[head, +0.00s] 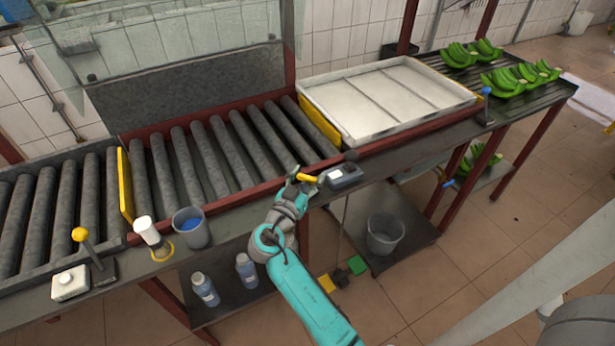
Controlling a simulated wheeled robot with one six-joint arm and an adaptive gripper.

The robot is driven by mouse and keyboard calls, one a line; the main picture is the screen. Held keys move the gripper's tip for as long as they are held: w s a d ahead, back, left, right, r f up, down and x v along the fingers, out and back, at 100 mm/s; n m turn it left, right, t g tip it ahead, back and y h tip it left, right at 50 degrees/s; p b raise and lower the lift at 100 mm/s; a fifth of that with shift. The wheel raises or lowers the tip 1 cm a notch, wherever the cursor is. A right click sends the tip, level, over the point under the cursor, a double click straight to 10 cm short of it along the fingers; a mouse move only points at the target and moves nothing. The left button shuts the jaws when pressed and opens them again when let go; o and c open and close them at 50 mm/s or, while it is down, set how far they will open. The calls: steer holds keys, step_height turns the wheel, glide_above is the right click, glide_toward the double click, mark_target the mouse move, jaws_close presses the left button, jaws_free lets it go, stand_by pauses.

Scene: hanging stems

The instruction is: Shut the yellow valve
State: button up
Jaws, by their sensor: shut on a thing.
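A small yellow handle (309,178), which looks like the valve's lever, shows at the front edge of the conveyor, just left of a grey box. My gripper (302,181) is at this handle and shut on it, small in the picture. The valve's body is mostly hidden by my gripper and wrist, so I cannot tell exactly how far the handle is turned.
The grey box (341,175) is close to my gripper's right. A yellow-knobbed lever (80,235), a white-topped item (147,232) and a grey cup (191,228) stand to the left. A white tray (389,98) and green bananas (459,55) are beyond, right.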

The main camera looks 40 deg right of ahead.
steer(key=shift+n+t, duration=0.4)
steer(key=shift+t, duration=0.1)
steer(key=n+t+y, duration=0.2)
steer(key=shift+s+t, duration=0.15)
steer(key=shift+t, duration=0.25)
steer(key=shift+a+n+t+y, duration=0.15)
steer(key=shift+n+t+y, duration=1.55)
steer(key=shift+t+y, duration=0.2)
steer(key=shift+n+t+y, duration=0.6)
steer(key=shift+n+y, duration=0.1)
steer(key=shift+y, duration=0.2)
steer(key=o, duration=1.2)
steer(key=shift+c, duration=0.2)
steer(key=shift+a, duration=0.1)
steer(key=v, duration=1.2)
